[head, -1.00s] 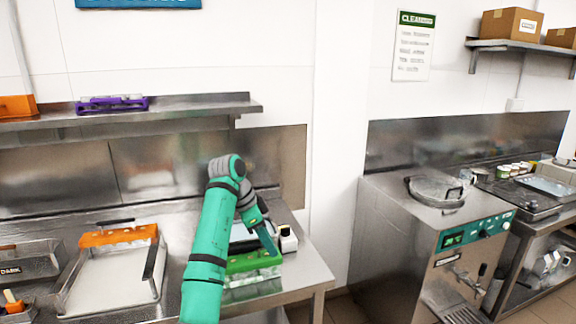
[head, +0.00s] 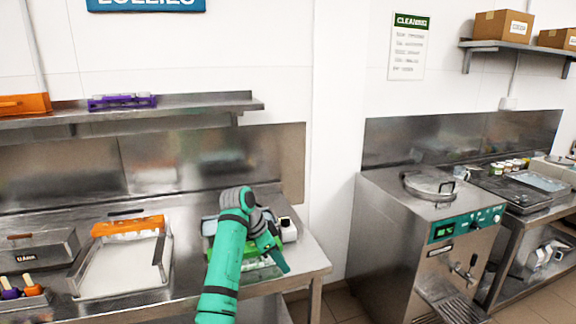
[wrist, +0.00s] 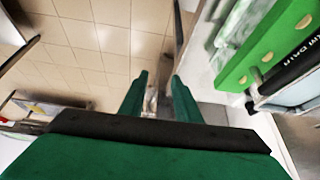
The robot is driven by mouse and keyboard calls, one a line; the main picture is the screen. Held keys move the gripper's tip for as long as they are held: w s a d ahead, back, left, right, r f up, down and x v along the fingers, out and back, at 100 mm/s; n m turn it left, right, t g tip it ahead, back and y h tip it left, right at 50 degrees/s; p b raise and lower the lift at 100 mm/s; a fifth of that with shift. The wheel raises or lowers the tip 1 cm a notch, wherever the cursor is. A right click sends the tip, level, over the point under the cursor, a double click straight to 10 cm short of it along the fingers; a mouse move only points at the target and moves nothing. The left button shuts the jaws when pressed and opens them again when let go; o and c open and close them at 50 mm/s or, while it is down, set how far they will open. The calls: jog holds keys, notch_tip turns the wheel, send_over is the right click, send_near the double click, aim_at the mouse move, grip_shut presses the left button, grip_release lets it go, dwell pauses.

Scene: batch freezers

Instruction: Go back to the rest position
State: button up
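My gripper (wrist: 158,82) shows in the wrist view with its two green fingers apart and nothing between them. In the head view my green arm reaches over the right end of the left steel counter (head: 312,262). The gripper end there is folded down and partly hidden by the arm. A green-topped mould (head: 290,232) sits on the counter behind and beside the arm. In the wrist view a green slotted bar (wrist: 262,62) lies to the right of the fingers, apart from them.
A steel tray with an orange bar (head: 128,226) stands left on the counter. A wall shelf (head: 200,106) holds a purple mould (head: 122,102) and an orange one (head: 24,104). A steel batch freezer (head: 385,230) stands right, past a floor gap.

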jog(key=s+d+f+n+t+h, duration=0.15)
jog(key=d+f, duration=0.25)
jog(key=f, duration=0.4)
jog(key=s+d+f+n+t, duration=0.15)
jog(key=d+f, duration=0.25)
jog(key=f, duration=0.5)
jog(key=s+d+f+n+t, duration=0.15)
jog(key=d+f, duration=0.25)
jog(key=f, duration=0.4)
jog(key=s+d+f+n+t+y, duration=0.25)
jog(key=s+f+n, duration=0.25)
jog(key=s+f, duration=1)
jog(key=s+a+r+n+t+y, duration=0.1)
jog(key=s+a+r+n+t, duration=0.2)
jog(key=s, duration=1)
jog(key=s+a+r+n+t+y, duration=0.15)
jog(key=s+a, duration=0.25)
jog(key=s, duration=0.9)
jog(key=s+a+r+t, duration=0.1)
jog(key=s+a+r, duration=0.1)
jog(key=s+r, duration=0.5)
jog(key=s+a+r+y, duration=0.1)
jog(key=s+a+r, duration=0.2)
jog(key=s+r, duration=0.5)
notch_tip(320, 180, up, 2)
jog(key=shift+r+t, duration=0.2)
jog(key=shift+t, duration=0.15)
